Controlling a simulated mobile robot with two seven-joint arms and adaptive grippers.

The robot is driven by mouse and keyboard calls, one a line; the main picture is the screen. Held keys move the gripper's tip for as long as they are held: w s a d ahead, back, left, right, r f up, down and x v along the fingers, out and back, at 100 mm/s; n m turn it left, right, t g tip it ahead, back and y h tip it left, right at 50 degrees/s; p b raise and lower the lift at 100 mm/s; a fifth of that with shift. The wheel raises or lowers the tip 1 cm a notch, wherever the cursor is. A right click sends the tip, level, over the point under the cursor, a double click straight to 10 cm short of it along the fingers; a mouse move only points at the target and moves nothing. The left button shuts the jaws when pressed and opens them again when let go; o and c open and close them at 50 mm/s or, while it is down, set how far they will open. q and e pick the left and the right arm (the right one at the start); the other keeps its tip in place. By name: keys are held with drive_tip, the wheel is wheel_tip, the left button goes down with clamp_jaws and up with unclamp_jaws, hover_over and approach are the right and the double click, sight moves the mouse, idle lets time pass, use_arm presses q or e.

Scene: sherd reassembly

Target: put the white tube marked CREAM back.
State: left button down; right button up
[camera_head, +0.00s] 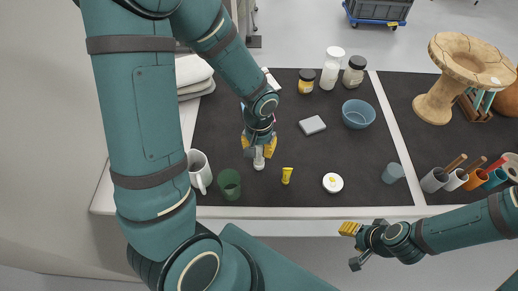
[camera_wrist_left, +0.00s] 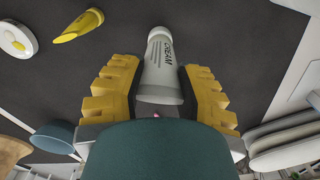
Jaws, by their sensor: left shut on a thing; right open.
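The white tube marked CREAM (camera_wrist_left: 160,68) is between the yellow fingers of my left gripper (camera_wrist_left: 153,85) in the left wrist view, its lettering facing the camera. In the head view the tube's white end (camera_head: 259,163) shows below my left gripper (camera_head: 260,148), over the dark mat. My left gripper is shut on the tube. Whether the tube touches the mat I cannot tell. My right gripper (camera_head: 351,246) is open and empty, in front of the table's front edge.
Near the tube are a yellow tube (camera_head: 287,175), a green cup (camera_head: 229,184), a white mug (camera_head: 199,172) and a round white lid-like thing (camera_head: 333,183). A blue bowl (camera_head: 358,114), grey block (camera_head: 312,125) and several jars (camera_head: 333,68) stand farther back. Bare mat lies between them.

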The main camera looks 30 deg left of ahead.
use_arm(q)
drive_tip(key=shift+f, duration=0.3)
drive_tip(key=shift+f, duration=0.1)
drive_tip(key=c, duration=0.7)
unclamp_jaws()
drive_tip(key=shift+r, duration=0.25)
wheel_tip(320, 180, up, 11)
drive_tip(key=p, duration=0.3)
drive_tip(key=shift+f, duration=0.2)
drive_tip(key=shift+r+p, duration=0.35)
drive_tip(key=shift+r, duration=0.3)
